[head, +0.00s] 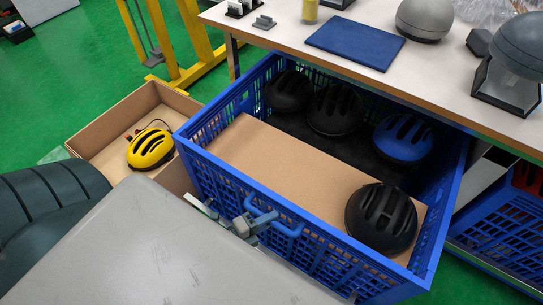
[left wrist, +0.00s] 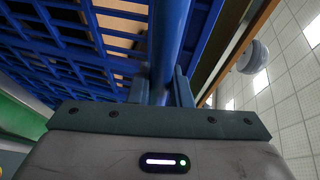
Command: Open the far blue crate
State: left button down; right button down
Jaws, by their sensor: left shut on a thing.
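A blue lattice crate (head: 322,245) stands out from under the table's front edge, its top open to view. It holds black helmets (head: 382,217), a blue helmet (head: 403,138) and a brown cardboard piece (head: 290,165). A blue bar handle (head: 288,230) sits on its near wall. My left gripper (head: 250,217) is shut on this handle. In the left wrist view, the handle (left wrist: 170,40) runs down between the two fingers (left wrist: 161,92), beside the crate's lattice wall (left wrist: 70,50). My right gripper is not in view.
A second blue crate (head: 500,245) stands under the table at right. The table (head: 285,30) carries a blue mat (head: 356,43) and grey domes. A cardboard box (head: 95,140) with a yellow helmet (head: 150,148) lies left of the crate. A yellow frame (head: 195,45) stands behind.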

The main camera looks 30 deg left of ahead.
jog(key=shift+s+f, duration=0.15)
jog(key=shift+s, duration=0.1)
pick_arm(q)
jog(key=c, duration=1.3)
grip_release()
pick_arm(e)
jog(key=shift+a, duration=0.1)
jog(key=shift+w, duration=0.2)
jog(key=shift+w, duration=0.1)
pick_arm(q)
jog(key=shift+s+a, duration=0.15)
jog(key=shift+s, duration=0.15)
jog(key=shift+b+v, duration=1.35)
jog(key=shift+v, duration=3.75)
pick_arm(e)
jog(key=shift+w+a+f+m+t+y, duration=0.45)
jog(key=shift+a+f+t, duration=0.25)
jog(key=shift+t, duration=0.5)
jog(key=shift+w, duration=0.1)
